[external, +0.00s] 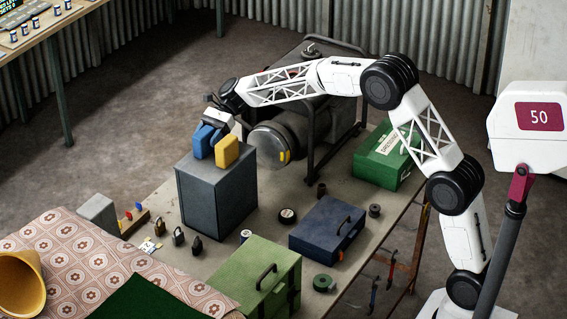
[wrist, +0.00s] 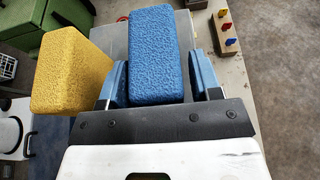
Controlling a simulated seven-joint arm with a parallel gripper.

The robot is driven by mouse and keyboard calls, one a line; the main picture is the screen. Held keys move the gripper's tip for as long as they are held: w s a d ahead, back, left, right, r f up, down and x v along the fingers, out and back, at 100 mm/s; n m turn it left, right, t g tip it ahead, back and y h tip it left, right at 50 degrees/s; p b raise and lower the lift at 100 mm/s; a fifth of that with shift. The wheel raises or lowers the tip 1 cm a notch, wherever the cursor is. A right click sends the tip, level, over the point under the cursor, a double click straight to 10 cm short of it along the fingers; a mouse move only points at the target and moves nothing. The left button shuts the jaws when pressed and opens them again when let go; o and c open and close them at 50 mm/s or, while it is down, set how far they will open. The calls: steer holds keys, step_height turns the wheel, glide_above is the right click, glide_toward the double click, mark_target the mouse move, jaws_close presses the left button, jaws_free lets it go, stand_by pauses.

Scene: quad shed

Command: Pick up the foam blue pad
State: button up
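The foam blue pad (external: 203,140) is a textured block at the top of a dark grey box (external: 217,192) in the external view. It also shows large in the wrist view (wrist: 160,55). My gripper (external: 214,132) is above the box, with its blue fingers on either side of the blue pad in the wrist view (wrist: 160,80). Whether both fingers press on the pad is unclear. A similar yellow pad (external: 227,151) stands close beside it, also visible left of the fingers in the wrist view (wrist: 72,70). The blue pad's underside is hidden.
A large dark machine with a round drum (external: 270,145) stands close behind and right of the box. A navy case (external: 327,230), a green toolbox (external: 262,280) and several small items share the table. Some bare tabletop (external: 165,197) shows left of the box.

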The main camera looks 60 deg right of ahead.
steer(key=c, duration=0.7)
steer(key=shift+r, duration=0.15)
steer(key=shift+r, duration=4.9)
